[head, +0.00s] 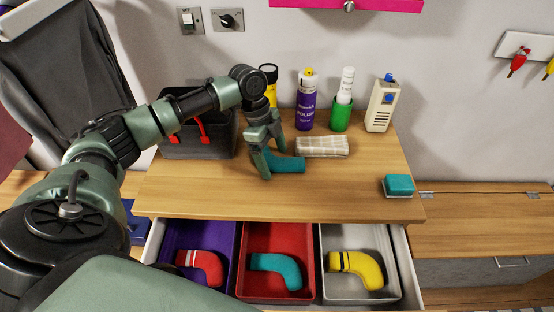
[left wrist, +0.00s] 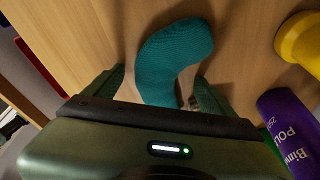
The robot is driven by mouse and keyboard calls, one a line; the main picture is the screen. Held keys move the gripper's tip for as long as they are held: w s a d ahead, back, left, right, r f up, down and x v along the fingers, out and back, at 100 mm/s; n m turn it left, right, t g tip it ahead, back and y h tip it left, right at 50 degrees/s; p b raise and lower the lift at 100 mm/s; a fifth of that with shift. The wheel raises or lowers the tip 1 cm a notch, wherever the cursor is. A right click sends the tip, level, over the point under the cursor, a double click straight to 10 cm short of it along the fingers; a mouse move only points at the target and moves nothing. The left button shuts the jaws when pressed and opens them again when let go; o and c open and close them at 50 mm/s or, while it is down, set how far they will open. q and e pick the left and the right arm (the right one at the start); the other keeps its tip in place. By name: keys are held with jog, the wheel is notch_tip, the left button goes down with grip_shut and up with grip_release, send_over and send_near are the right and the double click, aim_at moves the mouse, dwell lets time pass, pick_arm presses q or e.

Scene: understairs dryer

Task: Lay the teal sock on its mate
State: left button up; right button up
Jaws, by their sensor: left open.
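A teal sock (head: 290,164) lies bent on the wooden top. In the left wrist view the sock (left wrist: 176,55) runs between the two fingers. My left gripper (head: 268,163) is open and points down at one end of the sock, with a finger on each side. Its mate, another teal sock (head: 280,268), lies in the red compartment (head: 264,235) in the middle of the open drawer below. The gripper hides part of the sock on the top. My right gripper is out of view.
A purple compartment (head: 208,233) holds a red sock (head: 205,266); a pale compartment (head: 375,240) holds a yellow sock (head: 362,267). A folded cloth (head: 321,147), purple can (head: 306,108), green holder (head: 341,117) and dark bin (head: 200,145) stand near the gripper. A teal sponge (head: 399,185) lies right.

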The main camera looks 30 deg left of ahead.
pick_arm(q)
jog(key=c, duration=1.6)
